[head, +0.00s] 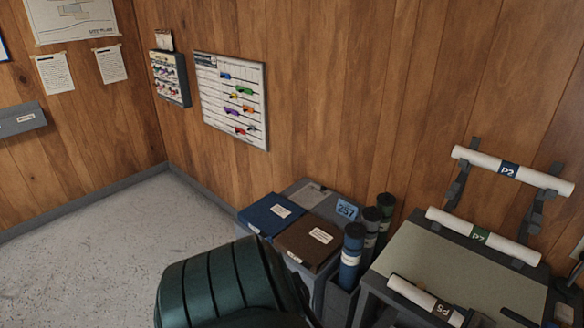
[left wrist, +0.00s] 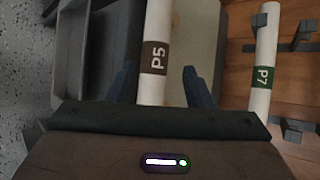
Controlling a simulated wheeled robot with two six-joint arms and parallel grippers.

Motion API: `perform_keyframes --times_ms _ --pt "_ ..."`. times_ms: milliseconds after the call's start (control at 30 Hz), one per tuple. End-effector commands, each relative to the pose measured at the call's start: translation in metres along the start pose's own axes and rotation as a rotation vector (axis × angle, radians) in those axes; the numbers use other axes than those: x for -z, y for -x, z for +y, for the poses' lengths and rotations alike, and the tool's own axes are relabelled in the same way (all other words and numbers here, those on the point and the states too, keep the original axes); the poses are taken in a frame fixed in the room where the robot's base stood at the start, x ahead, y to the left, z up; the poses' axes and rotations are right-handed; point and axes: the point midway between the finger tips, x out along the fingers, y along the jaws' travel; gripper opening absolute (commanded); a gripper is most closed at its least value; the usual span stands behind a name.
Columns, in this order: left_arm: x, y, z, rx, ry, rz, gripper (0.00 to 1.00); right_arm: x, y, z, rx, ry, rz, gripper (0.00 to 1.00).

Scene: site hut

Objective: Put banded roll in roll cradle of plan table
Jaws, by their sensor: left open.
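Three white rolls with coloured bands show in the head view. Roll P5 (head: 425,300), with a dark brown band, lies at the front left of the plan table (head: 440,262). Roll P2 (head: 512,170), blue band, rests on dark brackets (head: 456,188) above, at the wall. In the left wrist view, my left gripper (left wrist: 159,72) is open, with P5 (left wrist: 156,25) between its fingers, closer to the left one. P7 (left wrist: 262,65) is to the right there. Contact with P5 cannot be told. My right gripper is not in view.
Left of the table stand several dark capped tubes (head: 349,258) in a holder, and a grey cabinet (head: 312,192) bearing a blue box (head: 270,214) and a brown box (head: 309,241). The wood wall is close behind. Open floor (head: 100,245) lies at the left.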

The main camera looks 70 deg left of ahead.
Motion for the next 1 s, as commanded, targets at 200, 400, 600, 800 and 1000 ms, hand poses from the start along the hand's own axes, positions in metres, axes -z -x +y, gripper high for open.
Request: perform_keyframes --times_ms 200,400,600,800,1000 --pt "-0.001 0.001 -0.006 0.052 0.224 0.268 0.46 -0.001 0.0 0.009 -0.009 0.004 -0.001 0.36" --pt "0.001 0.013 -0.009 0.067 0.409 0.497 0.46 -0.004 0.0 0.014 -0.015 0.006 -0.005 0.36" --pt "0.008 0.013 0.016 0.012 0.536 0.67 0.46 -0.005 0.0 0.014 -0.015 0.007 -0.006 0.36" --pt "0.024 -0.017 0.085 -0.117 0.557 0.707 0.46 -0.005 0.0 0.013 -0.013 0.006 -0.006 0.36" --pt "0.027 -0.053 0.173 -0.261 0.547 0.674 0.46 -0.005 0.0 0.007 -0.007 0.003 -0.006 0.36"
